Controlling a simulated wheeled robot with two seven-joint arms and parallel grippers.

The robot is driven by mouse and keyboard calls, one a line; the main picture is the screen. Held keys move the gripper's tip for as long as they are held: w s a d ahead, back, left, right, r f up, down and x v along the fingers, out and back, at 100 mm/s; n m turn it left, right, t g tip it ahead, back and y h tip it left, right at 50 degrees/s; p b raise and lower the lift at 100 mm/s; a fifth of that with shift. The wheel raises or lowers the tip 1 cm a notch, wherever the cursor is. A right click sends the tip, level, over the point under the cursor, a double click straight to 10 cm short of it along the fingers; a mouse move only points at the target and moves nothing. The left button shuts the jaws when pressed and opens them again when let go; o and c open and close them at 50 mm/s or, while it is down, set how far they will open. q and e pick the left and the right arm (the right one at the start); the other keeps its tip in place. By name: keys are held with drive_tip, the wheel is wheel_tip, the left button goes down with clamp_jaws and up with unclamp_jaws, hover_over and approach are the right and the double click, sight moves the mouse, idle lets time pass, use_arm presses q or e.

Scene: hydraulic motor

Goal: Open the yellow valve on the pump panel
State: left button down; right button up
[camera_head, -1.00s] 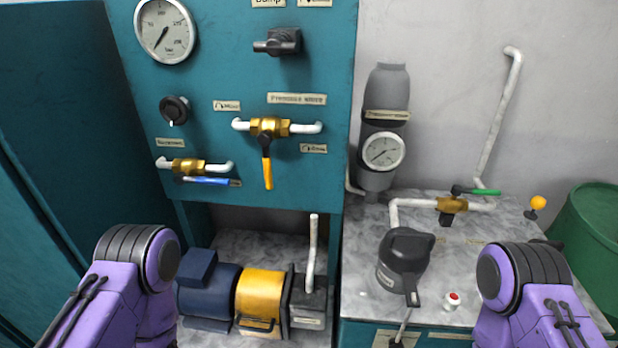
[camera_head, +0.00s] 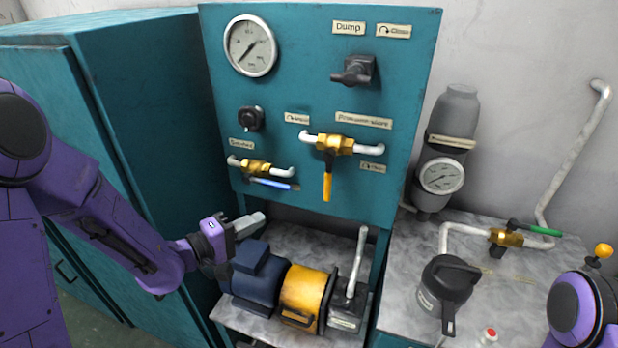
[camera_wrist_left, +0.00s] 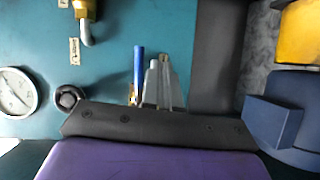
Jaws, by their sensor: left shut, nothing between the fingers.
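The yellow valve handle (camera_head: 327,187) hangs straight down from a brass valve body (camera_head: 334,144) on the teal pump panel (camera_head: 300,90) in the head view. White pipe ends stick out on both sides of that body. My left gripper (camera_head: 259,218) is shut and empty, in front of the panel's lower left edge. It is below and left of the yellow handle, apart from it. In the left wrist view the shut fingers (camera_wrist_left: 158,62) point up beside the blue handle (camera_wrist_left: 138,68). The yellow handle is not visible there. My right gripper is out of view; only part of the right arm shows.
A blue-handled valve (camera_head: 270,183) sits lower left on the panel, just above my left gripper. A blue and yellow motor (camera_head: 300,290) stands on the shelf below. A hand pump (camera_head: 447,285) and a green-handled valve (camera_head: 507,238) are on the right bench. A teal cabinet (camera_head: 140,110) stands left.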

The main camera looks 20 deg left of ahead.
sight(329, 177)
use_arm(q)
wheel_tip(329, 177, up, 5)
drive_tip(key=h, duration=0.2)
drive_tip(key=w+d+p, duration=0.4)
drive_tip(key=w+d, duration=0.4)
drive_tip(key=d, duration=0.2)
drive_tip(key=shift+d+m, duration=0.25)
drive_tip(key=shift+m, duration=0.05)
drive_tip(key=shift+w+f, duration=0.1)
drive_tip(key=shift+w, duration=0.05)
